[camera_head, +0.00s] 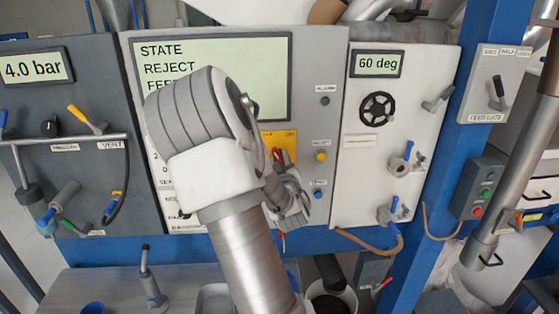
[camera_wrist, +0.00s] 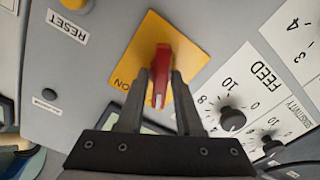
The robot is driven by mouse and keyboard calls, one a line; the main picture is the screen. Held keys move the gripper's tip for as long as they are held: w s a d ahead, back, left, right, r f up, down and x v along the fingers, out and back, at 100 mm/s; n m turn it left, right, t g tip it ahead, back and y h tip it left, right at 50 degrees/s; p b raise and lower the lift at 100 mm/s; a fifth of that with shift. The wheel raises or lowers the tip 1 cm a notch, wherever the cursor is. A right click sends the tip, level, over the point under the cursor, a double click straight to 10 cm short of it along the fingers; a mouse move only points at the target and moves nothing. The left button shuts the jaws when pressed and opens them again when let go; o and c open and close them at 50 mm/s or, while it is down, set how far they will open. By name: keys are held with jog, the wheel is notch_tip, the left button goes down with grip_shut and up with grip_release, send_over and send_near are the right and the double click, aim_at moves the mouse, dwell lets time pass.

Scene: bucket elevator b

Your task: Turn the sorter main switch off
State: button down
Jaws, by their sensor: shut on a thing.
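The main switch is a red handle (camera_wrist: 161,72) on a yellow plate (camera_wrist: 190,48) fixed to the grey panel. The word ON shows on the plate's lower left corner in the wrist view. In the head view the yellow plate (camera_head: 283,139) lies right of my arm, with the red handle (camera_head: 279,155) partly covered. My gripper (camera_wrist: 161,85) is shut on the red handle, one dark finger on each side of it. The gripper also shows in the head view (camera_head: 282,170), below the plate.
A FEED knob (camera_wrist: 232,118) and a sensitivity knob (camera_wrist: 271,144) lie to the right in the wrist view. A yellow RESET button (camera_wrist: 77,5) is at the upper left. A display screen (camera_head: 270,75) is above the switch, partly hidden by my arm.

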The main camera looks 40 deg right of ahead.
jog(key=shift+f+n+b, duration=0.2)
jog(key=shift+n+b, duration=0.3)
jog(key=shift+b, duration=0.5)
jog(key=shift+r+n+b, duration=0.2)
jog(key=shift+n+b, duration=0.75)
jog(key=shift+n, duration=0.05)
jog(key=c, duration=0.6)
grip_release()
jog(key=shift+a, duration=0.1)
